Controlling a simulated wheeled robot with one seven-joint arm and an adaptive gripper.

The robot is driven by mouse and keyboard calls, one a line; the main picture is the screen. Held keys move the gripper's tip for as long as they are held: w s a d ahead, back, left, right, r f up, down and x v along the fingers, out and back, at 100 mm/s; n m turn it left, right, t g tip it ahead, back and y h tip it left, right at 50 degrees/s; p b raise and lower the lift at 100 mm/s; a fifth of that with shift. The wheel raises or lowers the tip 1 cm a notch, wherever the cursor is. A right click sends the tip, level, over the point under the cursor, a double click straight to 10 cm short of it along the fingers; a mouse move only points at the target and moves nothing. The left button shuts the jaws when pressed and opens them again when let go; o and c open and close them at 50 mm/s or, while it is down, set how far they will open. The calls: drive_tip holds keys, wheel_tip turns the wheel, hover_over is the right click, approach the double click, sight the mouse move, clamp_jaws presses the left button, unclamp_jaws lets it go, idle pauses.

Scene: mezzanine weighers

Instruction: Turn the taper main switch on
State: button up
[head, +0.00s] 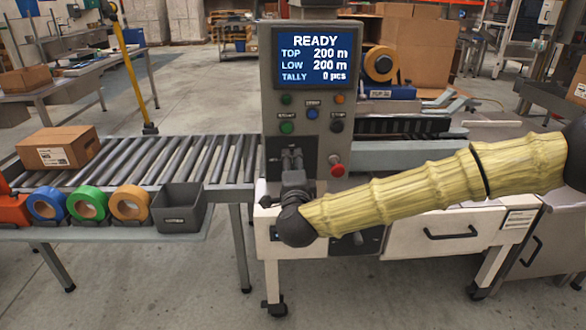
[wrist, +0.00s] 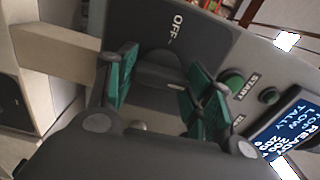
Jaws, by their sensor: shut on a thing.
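The taper's control panel (head: 310,115) stands at mid-picture, with a lit screen (head: 315,57) reading READY. My gripper (head: 292,160) is at the lower part of this panel and hides the main switch in the head view. In the wrist view, the green-padded fingers of my gripper (wrist: 165,90) are on either side of the dark main switch knob (wrist: 160,98), shut on it. A short pale mark shows on the knob. The dark switch plate (wrist: 190,50) carries the word OFF. The knob is partly hidden, and I cannot tell its exact setting.
A red button (head: 337,170) sits just right of my gripper. Start and stop buttons are above it; the green start button (wrist: 232,80) is close to one finger. A roller conveyor (head: 170,160) with a carton (head: 57,148), tape rolls and a grey bin (head: 178,208) lies left.

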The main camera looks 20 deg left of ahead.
drive_tip(key=shift+m, duration=0.3)
idle(0.4)
drive_tip(key=o, duration=1)
drive_tip(key=v, duration=1.2)
drive_tip(key=shift+d, duration=0.1)
